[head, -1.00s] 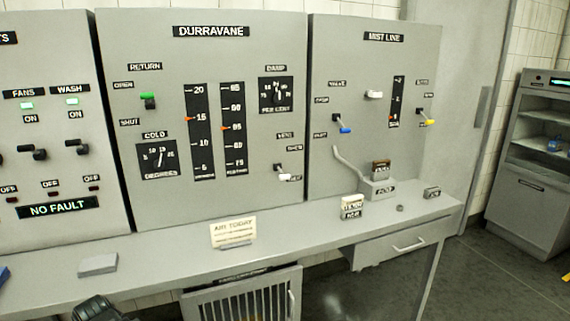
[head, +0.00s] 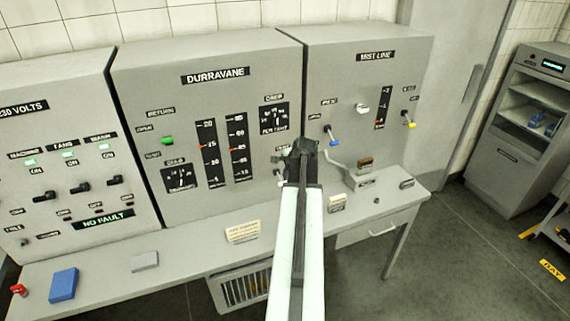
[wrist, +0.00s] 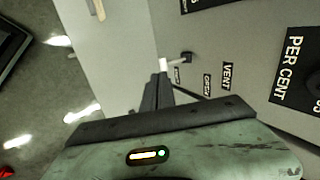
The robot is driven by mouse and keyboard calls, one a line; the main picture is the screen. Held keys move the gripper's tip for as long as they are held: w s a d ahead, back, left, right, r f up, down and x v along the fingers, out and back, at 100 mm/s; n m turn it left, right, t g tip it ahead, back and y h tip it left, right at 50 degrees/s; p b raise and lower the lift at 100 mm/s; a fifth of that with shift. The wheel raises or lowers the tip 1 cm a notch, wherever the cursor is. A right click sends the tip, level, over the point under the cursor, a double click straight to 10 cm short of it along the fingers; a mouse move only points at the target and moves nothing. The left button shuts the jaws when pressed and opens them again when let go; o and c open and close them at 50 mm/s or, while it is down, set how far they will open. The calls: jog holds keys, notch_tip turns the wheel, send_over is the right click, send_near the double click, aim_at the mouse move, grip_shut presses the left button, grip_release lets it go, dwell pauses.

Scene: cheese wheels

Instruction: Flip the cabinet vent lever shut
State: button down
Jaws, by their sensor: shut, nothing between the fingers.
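The vent lever (wrist: 165,65), a white tip on a dark stem, sticks out from the grey Durravane cabinet (head: 205,105) in the wrist view. Its tip points away from the VENT plate (wrist: 227,76), towards the farther of two small labels, which is too small to read surely. My gripper (wrist: 160,82) is shut and empty, its fingertips just short of the white tip. I cannot tell whether they touch. In the head view my gripper (head: 302,150) is in front of the cabinet's lower right corner and mostly hides the lever.
The Mist Line cabinet (head: 370,85) with blue and yellow levers adjoins on the right. A card (head: 243,231) and a blue box (head: 63,284) lie farther left.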

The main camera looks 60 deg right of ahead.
jog(key=s+d, duration=0.2)
jog(key=b, duration=1.2)
send_near(280, 179)
notch_tip(280, 179, down, 5)
jog(key=shift+w+d+f+m, duration=0.25)
jog(key=shift+d+f+m, duration=0.15)
